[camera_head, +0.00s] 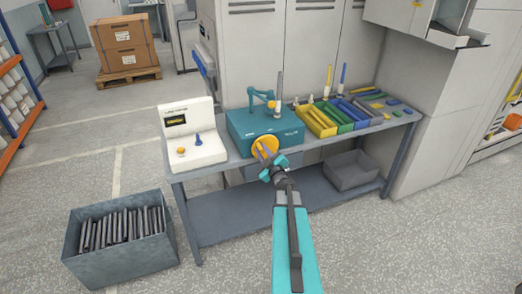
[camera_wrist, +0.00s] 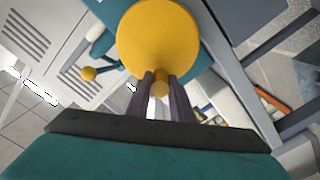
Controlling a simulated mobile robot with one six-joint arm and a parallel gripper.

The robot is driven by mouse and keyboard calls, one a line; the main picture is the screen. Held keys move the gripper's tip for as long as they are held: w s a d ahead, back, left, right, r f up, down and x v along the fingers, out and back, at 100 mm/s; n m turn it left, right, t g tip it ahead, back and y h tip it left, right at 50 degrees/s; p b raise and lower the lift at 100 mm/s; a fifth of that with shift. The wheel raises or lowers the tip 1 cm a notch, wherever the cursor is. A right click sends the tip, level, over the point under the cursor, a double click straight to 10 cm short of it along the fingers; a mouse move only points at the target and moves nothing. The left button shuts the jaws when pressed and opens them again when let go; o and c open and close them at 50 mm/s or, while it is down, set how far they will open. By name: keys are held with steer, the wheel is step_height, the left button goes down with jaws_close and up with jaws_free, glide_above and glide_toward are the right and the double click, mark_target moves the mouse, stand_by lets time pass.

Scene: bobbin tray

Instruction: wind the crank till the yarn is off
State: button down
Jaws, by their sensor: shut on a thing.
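The teal winder box (camera_head: 240,126) stands on the grey bench, with a teal bracket arm and an orange ball on top. Its yellow crank disc (camera_head: 264,147) is on the front face and fills the top middle of the wrist view (camera_wrist: 158,35). My gripper (camera_head: 266,155) is at the disc. In the wrist view its dark fingers (camera_wrist: 160,88) are shut on the crank's small yellow knob (camera_wrist: 159,84).
A white control unit (camera_head: 193,138) stands left on the bench (camera_head: 228,163). Yellow, green and blue trays (camera_head: 318,123) with bobbins fill the right. A grey bin (camera_head: 120,262) of dark rods stands on the floor at front left. An empty-looking grey box (camera_head: 350,178) sits on the lower shelf.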

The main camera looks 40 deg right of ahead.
steer(key=shift+r, duration=0.1)
stand_by(0.3)
steer(key=c, duration=1.6)
jaws_free()
steer(key=shift+o, duration=0.2)
steer(key=shift+s, duration=0.1)
steer(key=p+v, duration=0.4)
steer(key=v, duration=0.9)
steer(key=shift+s, duration=0.2)
steer(key=shift+s+a, duration=0.1)
steer(key=shift+a, duration=0.05)
